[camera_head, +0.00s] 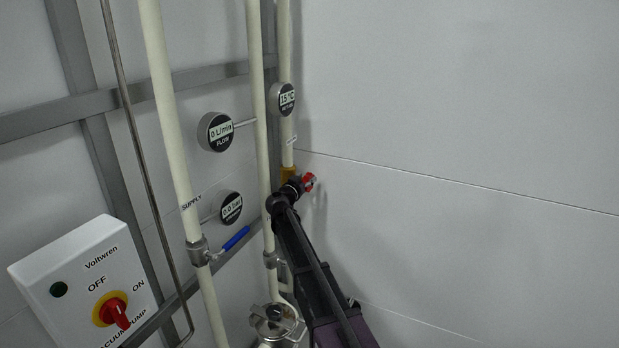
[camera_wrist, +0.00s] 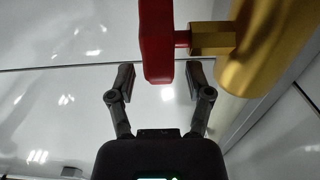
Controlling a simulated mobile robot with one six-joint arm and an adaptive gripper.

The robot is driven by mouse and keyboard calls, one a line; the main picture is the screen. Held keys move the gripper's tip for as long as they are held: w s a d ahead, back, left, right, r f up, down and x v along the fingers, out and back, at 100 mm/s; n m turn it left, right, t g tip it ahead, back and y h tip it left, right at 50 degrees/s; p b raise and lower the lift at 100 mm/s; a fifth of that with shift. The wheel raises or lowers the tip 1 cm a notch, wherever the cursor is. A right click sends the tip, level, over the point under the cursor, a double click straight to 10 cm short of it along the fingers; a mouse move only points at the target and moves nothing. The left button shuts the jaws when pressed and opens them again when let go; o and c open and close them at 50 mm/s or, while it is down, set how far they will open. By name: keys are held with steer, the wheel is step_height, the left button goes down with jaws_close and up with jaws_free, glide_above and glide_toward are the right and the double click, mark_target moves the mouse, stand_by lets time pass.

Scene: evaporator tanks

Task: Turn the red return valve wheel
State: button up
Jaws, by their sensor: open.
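The red return valve wheel (camera_head: 309,181) shows at the end of my arm in the head view, by the rear pipe. In the wrist view the red wheel (camera_wrist: 156,42) is seen edge-on, joined by a short red stem to a brass-coloured valve body (camera_wrist: 262,45). My gripper (camera_wrist: 158,80) is open, with one finger on each side of the wheel's lower edge. A gap shows between the wheel and the left finger; the right finger is close beside the stem side. I cannot tell whether either finger touches. In the head view my gripper (camera_head: 293,187) partly hides the valve.
Cream pipes (camera_head: 258,120) and a grey frame (camera_head: 85,110) stand left of my arm. A flow gauge (camera_head: 216,132), a pressure gauge (camera_head: 231,207) and a temperature gauge (camera_head: 283,98) stick out. A blue lever (camera_head: 236,238) and a switch box (camera_head: 85,290) are lower left. The right wall is bare.

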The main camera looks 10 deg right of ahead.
steer(key=shift+x, duration=1.05)
steer(key=shift+c, duration=0.2)
jaws_close()
steer(key=shift+d, duration=0.1)
